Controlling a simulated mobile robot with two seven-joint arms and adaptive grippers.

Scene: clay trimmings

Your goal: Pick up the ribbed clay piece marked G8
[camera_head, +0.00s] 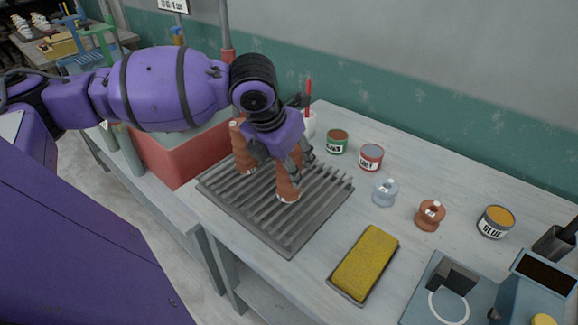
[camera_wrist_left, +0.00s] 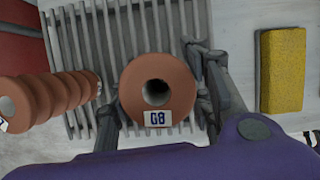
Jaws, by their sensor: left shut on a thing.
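The ribbed clay piece G8 (camera_wrist_left: 158,75) is orange-brown, with a round top, a dark central hole and a white G8 label. It also shows in the head view (camera_head: 287,188), upright at the grey slatted rack (camera_head: 290,243). My left gripper (camera_head: 289,165) points down and is shut on it, with one finger on each side; the gripper also shows in the left wrist view (camera_wrist_left: 160,108). I cannot tell whether its base touches the slats. A second ribbed clay piece (camera_head: 242,153) stands beside it to the left, its label unreadable. My right gripper is not in view.
A red box (camera_head: 175,160) stands left of the rack. A yellow sponge (camera_head: 366,262) lies to the right on a dark tray. Green (camera_head: 337,143) and red (camera_head: 370,158) tins, a grey spool (camera_head: 384,193), a copper-coloured spool (camera_head: 430,215) and a glue tin (camera_head: 494,223) stand behind.

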